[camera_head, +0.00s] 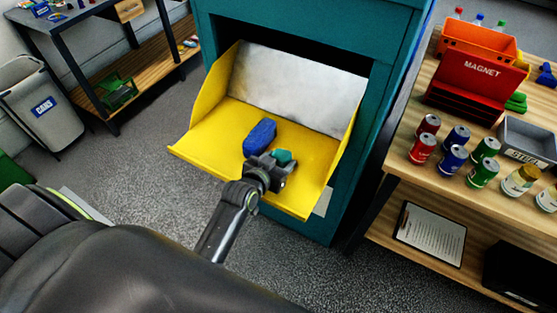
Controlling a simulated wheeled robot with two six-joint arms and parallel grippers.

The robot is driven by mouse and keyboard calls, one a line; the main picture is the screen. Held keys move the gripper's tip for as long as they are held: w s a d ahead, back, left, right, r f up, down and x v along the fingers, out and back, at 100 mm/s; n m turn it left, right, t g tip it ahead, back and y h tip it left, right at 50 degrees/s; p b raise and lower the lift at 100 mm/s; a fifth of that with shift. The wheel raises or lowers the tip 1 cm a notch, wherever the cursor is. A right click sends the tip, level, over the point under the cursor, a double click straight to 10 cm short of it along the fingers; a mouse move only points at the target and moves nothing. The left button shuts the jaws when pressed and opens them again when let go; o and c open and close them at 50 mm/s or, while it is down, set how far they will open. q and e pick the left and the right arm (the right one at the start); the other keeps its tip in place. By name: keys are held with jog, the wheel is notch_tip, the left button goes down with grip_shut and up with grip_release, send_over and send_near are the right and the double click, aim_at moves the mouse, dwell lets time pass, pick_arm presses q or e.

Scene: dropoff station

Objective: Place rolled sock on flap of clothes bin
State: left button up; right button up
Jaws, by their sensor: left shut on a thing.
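The clothes bin (225,28) is a teal cabinet with its yellow flap (205,140) folded down and open. A dark blue rolled bundle (260,137) lies on the flap, just beyond my left gripper. My left gripper (279,160) reaches over the front part of the flap and is shut on a small teal piece, which looks like a rolled sock (284,155). The fingers hide part of it, and I cannot tell whether it touches the flap. My right gripper is not in view.
At right, a wooden table (400,165) holds several cans and jars, a red magnet box (470,85), an orange bin (478,42) and a grey tray (527,140). At left stand a grey cans bin (45,110) and a shelf (150,70). Much of the flap is clear.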

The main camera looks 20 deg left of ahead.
pick_arm(q)
jog(key=shift+f, duration=0.15)
jog(key=o, duration=1)
jog(key=shift+r, duration=0.25)
jog(key=b+v, duration=0.1)
jog(key=v, duration=1.1)
jog(key=shift+f, duration=0.1)
